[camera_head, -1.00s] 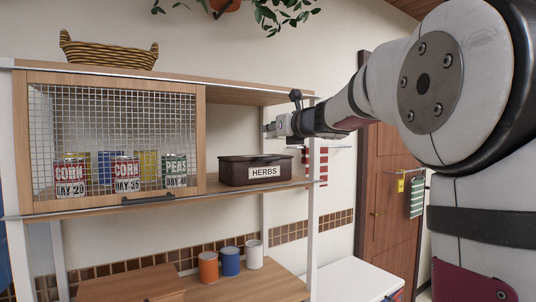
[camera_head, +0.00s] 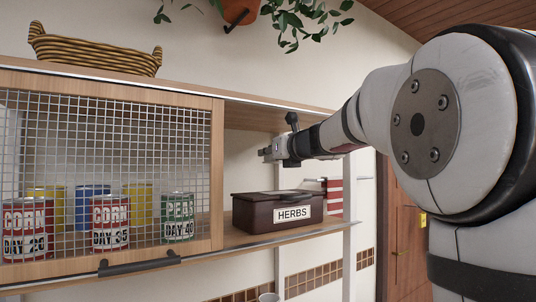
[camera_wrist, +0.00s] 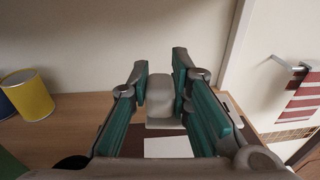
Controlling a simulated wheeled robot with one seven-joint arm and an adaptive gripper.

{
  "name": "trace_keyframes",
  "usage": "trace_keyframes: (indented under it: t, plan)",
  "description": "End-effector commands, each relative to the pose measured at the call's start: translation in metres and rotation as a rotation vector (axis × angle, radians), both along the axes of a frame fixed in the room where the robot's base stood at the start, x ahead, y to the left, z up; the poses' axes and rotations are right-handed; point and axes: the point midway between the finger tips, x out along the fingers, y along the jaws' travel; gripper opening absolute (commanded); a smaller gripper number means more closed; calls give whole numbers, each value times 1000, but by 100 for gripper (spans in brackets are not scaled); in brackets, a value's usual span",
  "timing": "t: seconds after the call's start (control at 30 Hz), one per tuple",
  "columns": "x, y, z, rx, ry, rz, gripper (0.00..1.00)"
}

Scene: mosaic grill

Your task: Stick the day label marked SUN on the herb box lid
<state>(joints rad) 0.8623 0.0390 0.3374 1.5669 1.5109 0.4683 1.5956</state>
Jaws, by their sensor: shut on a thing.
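The herb box (camera_head: 250,214) is dark brown, with a white HERBS plate on its front. It stands closed on the shelf, right of the mesh cabinet. My gripper (camera_head: 272,153) is above its lid (camera_head: 258,196), apart from it. In the wrist view my gripper (camera_wrist: 161,78) has its teal fingers shut on a pale grey piece (camera_wrist: 160,98) with a wider flat base. No SUN marking can be read on it. A blank white rectangle (camera_wrist: 168,147) shows below it, over the brown lid (camera_wrist: 238,118); I cannot tell whether it touches the lid.
The shelf board (camera_head: 300,229) carries the box, with an upper board (camera_head: 265,113) overhead and a post at right. The mesh cabinet (camera_head: 110,130) holds several cans. A yellow can (camera_wrist: 30,97) shows left in the wrist view. A striped towel (camera_head: 335,197) hangs at right.

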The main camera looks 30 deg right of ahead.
Motion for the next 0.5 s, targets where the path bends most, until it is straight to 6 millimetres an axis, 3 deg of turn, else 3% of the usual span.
trace_keyframes:
  t: [0.5]
  plan:
    - [2, 0, -36, 1, 0, -1, 0]
